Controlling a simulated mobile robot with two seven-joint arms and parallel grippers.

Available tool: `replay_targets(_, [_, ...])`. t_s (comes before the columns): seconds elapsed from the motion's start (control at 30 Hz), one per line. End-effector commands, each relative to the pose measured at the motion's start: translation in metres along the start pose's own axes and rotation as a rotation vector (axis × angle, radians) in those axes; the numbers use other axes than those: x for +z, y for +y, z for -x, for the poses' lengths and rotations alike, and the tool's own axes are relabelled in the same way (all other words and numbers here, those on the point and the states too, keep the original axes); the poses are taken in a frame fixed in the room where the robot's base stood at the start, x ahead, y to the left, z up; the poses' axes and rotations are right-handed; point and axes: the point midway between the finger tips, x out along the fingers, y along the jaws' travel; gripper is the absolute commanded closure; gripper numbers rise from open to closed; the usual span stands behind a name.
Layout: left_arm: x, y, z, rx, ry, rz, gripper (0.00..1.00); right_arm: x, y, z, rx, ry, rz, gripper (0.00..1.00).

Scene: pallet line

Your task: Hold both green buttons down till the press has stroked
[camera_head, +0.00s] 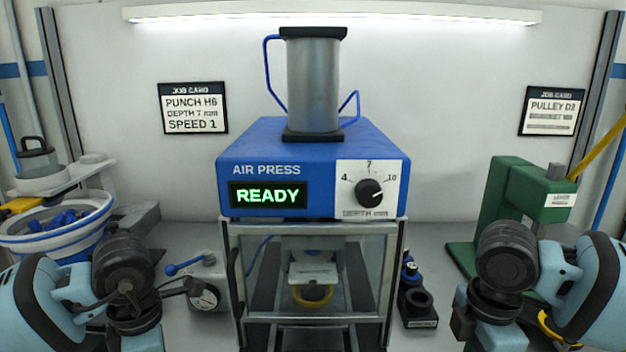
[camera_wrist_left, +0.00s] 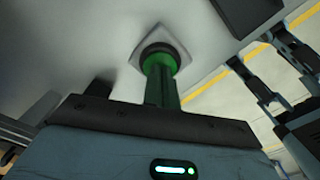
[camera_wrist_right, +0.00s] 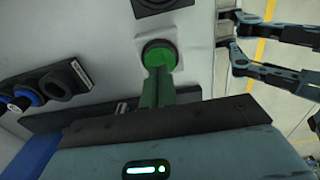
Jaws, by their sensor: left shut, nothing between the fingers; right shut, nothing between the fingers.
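In the left wrist view a green button (camera_wrist_left: 158,59) with a dark collar sits on a pale square plate. My left gripper (camera_wrist_left: 162,80) is shut and empty, its fingertips lined up over this button. In the right wrist view the other green button (camera_wrist_right: 158,54) sits on a similar plate. My right gripper (camera_wrist_right: 156,78) is shut and empty, its tips at that button. Whether either button is pressed in, I cannot tell. The blue air press (camera_head: 310,150) stands in the middle with its display (camera_head: 268,195) reading READY. Both buttons and fingertips are out of the head view.
A framed clear guard (camera_head: 312,240) encloses the press bay, with a yellow ring (camera_head: 313,295) inside. A green arbor press (camera_head: 490,205) and a striped bowl (camera_head: 55,238) flank the bench.

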Motion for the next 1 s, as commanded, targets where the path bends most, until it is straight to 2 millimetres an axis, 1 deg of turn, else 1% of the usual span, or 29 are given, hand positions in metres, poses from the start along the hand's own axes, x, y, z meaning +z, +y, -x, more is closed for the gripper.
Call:
replay_targets(0.53, [0.0, -0.0002, -0.0003, -0.001, 0.0, 0.0, 1.0, 0.0, 0.0, -0.0005, 0.0, 0.0, 0.0, 1.0])
replay_targets(1.0, [0.0, -0.0002, -0.0004, -0.001, 0.0, 0.0, 1.0, -0.0001, 0.0002, -0.0064, 0.0, 0.0, 0.0, 1.0])
